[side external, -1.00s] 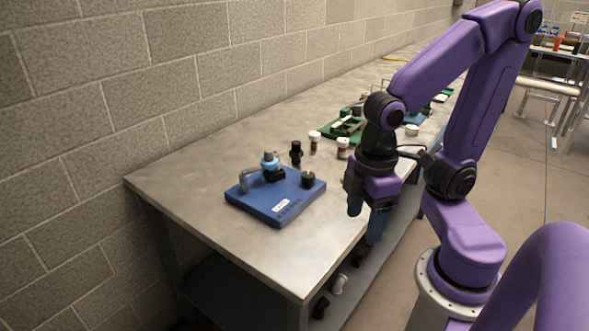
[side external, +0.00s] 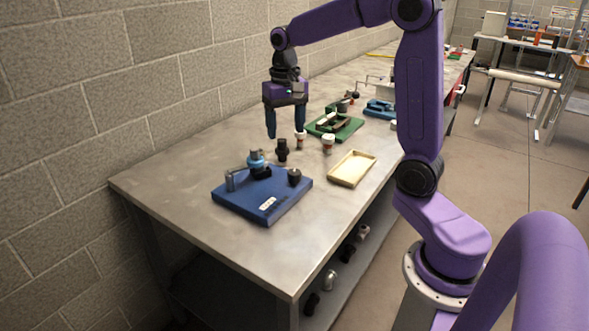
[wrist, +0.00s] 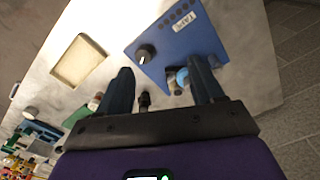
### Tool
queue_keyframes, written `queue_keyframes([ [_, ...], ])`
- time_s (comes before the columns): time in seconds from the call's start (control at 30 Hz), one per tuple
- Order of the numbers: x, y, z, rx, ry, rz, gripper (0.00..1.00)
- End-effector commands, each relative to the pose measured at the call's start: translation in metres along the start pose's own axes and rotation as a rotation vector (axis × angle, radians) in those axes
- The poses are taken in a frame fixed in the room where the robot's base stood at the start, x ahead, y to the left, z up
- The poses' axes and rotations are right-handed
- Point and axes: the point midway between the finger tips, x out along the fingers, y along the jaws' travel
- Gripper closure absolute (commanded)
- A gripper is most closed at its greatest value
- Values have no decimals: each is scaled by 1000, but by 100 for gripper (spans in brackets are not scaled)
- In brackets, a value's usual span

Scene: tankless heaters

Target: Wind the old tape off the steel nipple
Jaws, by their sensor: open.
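The blue board (side external: 262,205) lies near the table's near end. On it stands a short upright fitting with a light-blue band (side external: 257,161), seemingly the taped nipple, in a black holder. The band also shows in the wrist view (wrist: 182,77), near the right finger; I cannot tell where the tape's end is. My gripper (side external: 286,134) is open and empty, fingers pointing down, above the table behind the board. In the wrist view my gripper (wrist: 160,66) has its fingers wide apart, with part of the board between them.
The board also bears a black knob (side external: 294,177) and a grey bent post (side external: 230,181). A black fitting (side external: 282,150) and small jars (side external: 328,144) stand behind it. A cream tray (side external: 352,169) lies right; a green tray (side external: 350,129) lies farther back. The table's front left is clear.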

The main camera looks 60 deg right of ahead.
Motion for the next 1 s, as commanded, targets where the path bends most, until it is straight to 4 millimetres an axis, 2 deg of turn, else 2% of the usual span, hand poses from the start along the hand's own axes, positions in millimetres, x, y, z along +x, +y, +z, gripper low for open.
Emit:
queue_keyframes([
  [0.03, -1, 10, -13, 69, 0, 1, 33],
  [0.2, -4, 37, -40, 233, -3, 2, 33],
  [0.47, 0, 50, -49, 302, -5, 4, 33],
  [0.67, 27, 50, -48, 300, -8, 5, 33],
  [1.0, 92, 50, -48, 298, -9, 6, 33],
])
